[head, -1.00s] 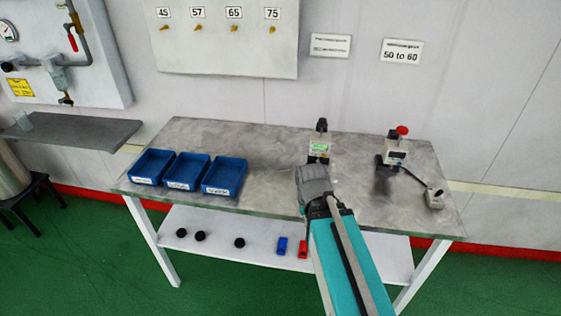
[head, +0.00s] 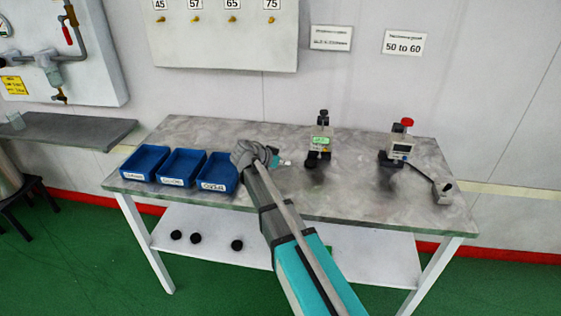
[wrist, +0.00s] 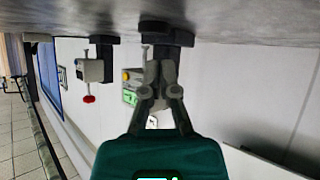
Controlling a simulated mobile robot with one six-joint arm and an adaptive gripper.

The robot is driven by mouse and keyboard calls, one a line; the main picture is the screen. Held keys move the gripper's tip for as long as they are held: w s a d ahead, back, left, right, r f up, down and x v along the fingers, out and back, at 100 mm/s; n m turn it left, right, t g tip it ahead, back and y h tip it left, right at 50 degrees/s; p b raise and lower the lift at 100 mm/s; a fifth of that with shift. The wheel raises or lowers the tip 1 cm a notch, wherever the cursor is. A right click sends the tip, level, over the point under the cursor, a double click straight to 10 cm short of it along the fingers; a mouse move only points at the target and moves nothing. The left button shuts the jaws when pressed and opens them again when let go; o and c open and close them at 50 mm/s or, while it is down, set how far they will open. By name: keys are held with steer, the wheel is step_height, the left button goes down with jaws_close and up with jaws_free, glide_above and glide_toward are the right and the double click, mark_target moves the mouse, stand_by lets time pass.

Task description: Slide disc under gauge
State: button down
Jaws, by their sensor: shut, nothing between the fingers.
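The gauge with a green display (head: 320,138) stands upright on the table right of my gripper. A dark round shape, seemingly the disc (head: 310,161), lies low at the gauge's front left; I cannot tell how far under the gauge it sits. In the wrist view, which is upside down, the gauge (wrist: 130,97) is partly behind my fingers and dark round shapes (wrist: 165,33) meet the table top beyond the fingertips. My gripper (head: 287,162) is shut and empty, low over the table, pointing right toward the gauge. Contact with the disc cannot be told.
Blue bins (head: 182,167) stand left of my gripper, the nearest right beside my wrist. A second gauge with a red knob (head: 402,148) and a cabled box (head: 443,190) stand at the right. Black round pieces (head: 195,238) lie on the lower shelf.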

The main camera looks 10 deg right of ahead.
steer(key=w+a, duration=0.1)
steer(key=w+a+r+m+t+h, duration=0.1)
steer(key=w, duration=0.1)
steer(key=shift+d+f+b, duration=0.1)
steer(key=shift+b, duration=0.25)
